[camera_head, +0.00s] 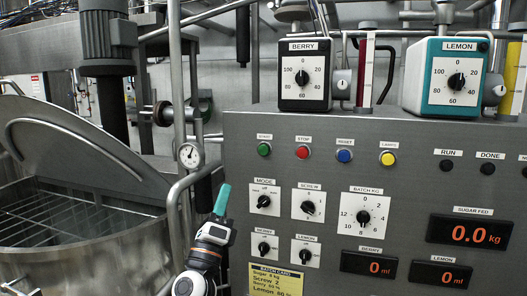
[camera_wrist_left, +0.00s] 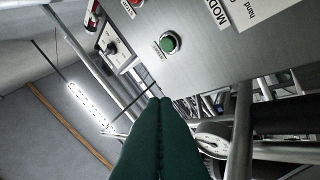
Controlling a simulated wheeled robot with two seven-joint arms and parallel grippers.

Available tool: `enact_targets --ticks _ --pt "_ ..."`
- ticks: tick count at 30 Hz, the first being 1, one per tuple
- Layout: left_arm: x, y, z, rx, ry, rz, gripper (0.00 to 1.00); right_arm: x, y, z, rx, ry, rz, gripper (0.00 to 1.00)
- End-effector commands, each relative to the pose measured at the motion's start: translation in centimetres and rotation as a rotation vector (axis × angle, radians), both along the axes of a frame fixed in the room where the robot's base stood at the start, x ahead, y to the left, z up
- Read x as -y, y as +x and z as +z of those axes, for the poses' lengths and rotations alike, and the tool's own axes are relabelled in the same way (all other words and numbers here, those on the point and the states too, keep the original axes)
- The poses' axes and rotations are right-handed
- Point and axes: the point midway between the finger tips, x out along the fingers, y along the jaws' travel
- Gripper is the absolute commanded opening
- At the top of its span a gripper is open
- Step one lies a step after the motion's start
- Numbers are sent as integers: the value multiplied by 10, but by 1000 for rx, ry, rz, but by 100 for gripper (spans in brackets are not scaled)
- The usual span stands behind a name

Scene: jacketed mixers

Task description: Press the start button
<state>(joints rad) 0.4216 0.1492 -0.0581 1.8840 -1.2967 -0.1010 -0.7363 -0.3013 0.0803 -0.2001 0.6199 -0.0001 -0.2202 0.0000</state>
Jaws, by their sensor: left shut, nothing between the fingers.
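The green start button (camera_head: 264,149) sits at the upper left of the grey control panel (camera_head: 400,165), under a small label. It also shows in the left wrist view (camera_wrist_left: 169,42), above the fingertips. My left gripper (camera_head: 222,195) is shut and empty, its teal fingers pointing up, below and left of the button in the head view. In the left wrist view the shut fingers (camera_wrist_left: 160,103) point toward the panel's edge, apart from the button in the picture. My right gripper is not in view.
Red (camera_head: 303,152), blue (camera_head: 344,156) and yellow (camera_head: 388,158) buttons sit right of the green one. Knobs and displays lie below. A pressure gauge (camera_head: 190,155), pipes and an open steel vessel (camera_head: 85,255) are left of the panel. Berry and lemon boxes stand on top.

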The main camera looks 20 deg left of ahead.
Motion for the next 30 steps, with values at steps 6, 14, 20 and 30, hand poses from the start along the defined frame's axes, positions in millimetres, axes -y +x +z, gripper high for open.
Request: enact_targets --ticks 6,14,20,30 --pt "29 18 49 101 365 68 0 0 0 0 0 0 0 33" --pt "38 23 58 121 469 89 0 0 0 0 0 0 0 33" --pt "38 23 57 120 466 88 0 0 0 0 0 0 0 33" --pt "38 50 51 122 462 88 0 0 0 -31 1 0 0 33"
